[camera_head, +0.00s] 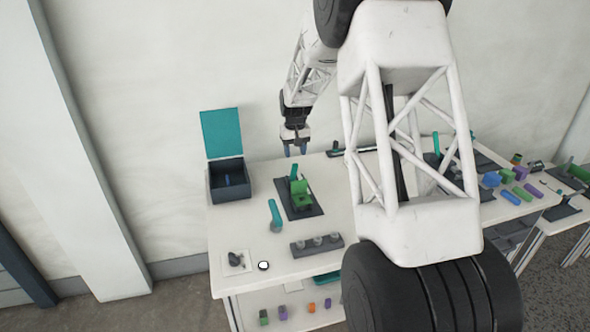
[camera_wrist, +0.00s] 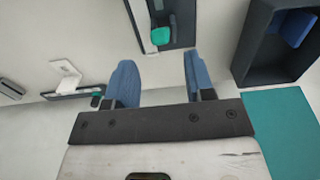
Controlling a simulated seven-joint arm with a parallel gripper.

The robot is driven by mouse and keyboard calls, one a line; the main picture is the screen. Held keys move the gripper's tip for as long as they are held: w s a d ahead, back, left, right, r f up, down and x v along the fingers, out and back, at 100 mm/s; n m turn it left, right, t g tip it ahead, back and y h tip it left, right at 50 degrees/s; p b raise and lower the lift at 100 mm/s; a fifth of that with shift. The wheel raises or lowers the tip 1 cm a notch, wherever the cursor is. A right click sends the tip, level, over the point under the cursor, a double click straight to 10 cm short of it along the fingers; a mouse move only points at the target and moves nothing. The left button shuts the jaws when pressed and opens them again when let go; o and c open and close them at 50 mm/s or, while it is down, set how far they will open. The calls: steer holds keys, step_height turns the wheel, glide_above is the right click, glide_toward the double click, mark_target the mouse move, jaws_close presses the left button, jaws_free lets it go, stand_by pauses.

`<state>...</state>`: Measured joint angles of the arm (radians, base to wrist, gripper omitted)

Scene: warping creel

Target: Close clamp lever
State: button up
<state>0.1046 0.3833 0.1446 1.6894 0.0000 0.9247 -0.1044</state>
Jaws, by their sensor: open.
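The clamp has a green body (camera_head: 301,194) on a dark base plate on the white table, left of centre in the head view. Its teal lever (camera_head: 294,171) stands up at the back of the green body. In the wrist view the teal lever end (camera_wrist: 161,36) shows at the top, with the dark base plate (camera_wrist: 180,30) partly cut off by the frame edge. My gripper (camera_head: 295,149) is above and behind the clamp, pointing down. Its blue fingers (camera_wrist: 161,82) are apart with nothing between them, and not touching the lever.
A dark box (camera_head: 231,190) with a raised teal lid stands left of the clamp. A teal-handled piece (camera_head: 275,213) lies in front, near a dark holder (camera_head: 317,245). My arm hides the table's middle. Several coloured parts lie on the right.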

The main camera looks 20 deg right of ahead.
mark_target(295, 171)
stand_by(0.3)
steer(key=shift+f, duration=3.85)
jaws_close()
